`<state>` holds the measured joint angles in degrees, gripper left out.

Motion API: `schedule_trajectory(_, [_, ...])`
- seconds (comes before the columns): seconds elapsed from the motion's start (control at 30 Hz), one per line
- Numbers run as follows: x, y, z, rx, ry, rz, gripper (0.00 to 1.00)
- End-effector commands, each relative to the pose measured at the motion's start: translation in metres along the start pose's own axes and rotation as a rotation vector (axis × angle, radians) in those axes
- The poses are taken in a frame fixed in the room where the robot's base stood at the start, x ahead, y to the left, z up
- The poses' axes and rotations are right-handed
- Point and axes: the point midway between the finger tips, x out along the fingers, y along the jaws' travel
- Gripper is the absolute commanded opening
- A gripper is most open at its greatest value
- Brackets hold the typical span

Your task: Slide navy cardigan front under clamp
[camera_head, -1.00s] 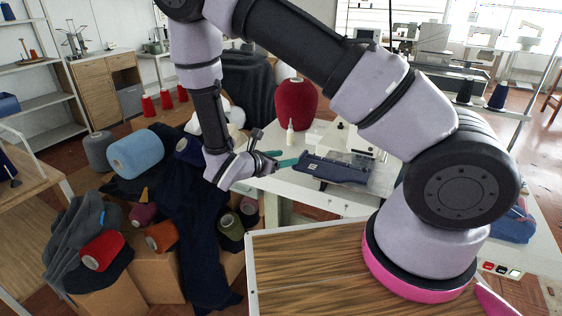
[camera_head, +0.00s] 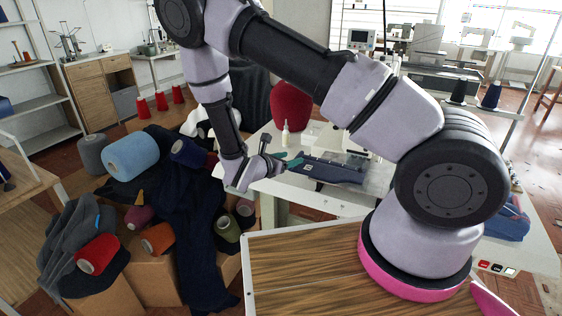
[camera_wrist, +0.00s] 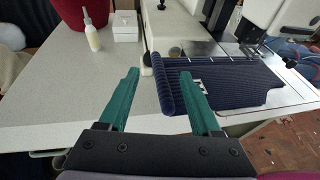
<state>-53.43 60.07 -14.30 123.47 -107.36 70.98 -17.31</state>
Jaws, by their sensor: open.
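The navy cardigan front (camera_head: 328,172) lies on the white machine table. In the wrist view the ribbed navy cardigan front (camera_wrist: 225,84) has a rolled near-left edge and reaches right toward the sewing machine. The clamp area (camera_wrist: 250,35) is at the machine head above the panel's far side; its exact gap under the foot is too small to tell. In the head view my gripper (camera_head: 290,161) is at the panel's left end. I cannot tell whether it touches.
A white bottle (camera_wrist: 92,32) and small white box (camera_wrist: 125,26) stand at the back left of the table. A large red cone (camera_head: 290,104) is behind. Dark cloth and yarn cones (camera_head: 130,155) crowd the left. The table's left part (camera_wrist: 75,90) is clear.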

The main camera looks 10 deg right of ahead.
Motion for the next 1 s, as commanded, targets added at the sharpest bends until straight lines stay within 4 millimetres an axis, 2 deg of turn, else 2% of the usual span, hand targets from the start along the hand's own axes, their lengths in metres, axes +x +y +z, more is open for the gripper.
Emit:
schedule_trajectory(0.1, [0.019, -0.001, 0.0, -0.001, 0.0, -0.002, 0.65])
schedule_trajectory(0.23, [0.032, 0.0, 0.0, 0.0, 0.0, -0.001, 0.65])
schedule_trajectory(0.63, [0.038, 0.0, 0.0, 0.0, 0.0, 0.001, 0.65])
schedule_trajectory(0.67, [0.038, 0.0, 0.0, 0.0, 0.0, 0.001, 0.61])
schedule_trajectory(0.8, [0.038, 0.0, 0.0, 0.0, 0.001, 0.001, 0.08])
schedule_trajectory(0.83, [0.038, 0.0, 0.0, 0.0, 0.001, 0.001, 0.0])
schedule_trajectory(1.0, [0.038, 0.0, 0.0, 0.0, 0.001, 0.001, 0.0])
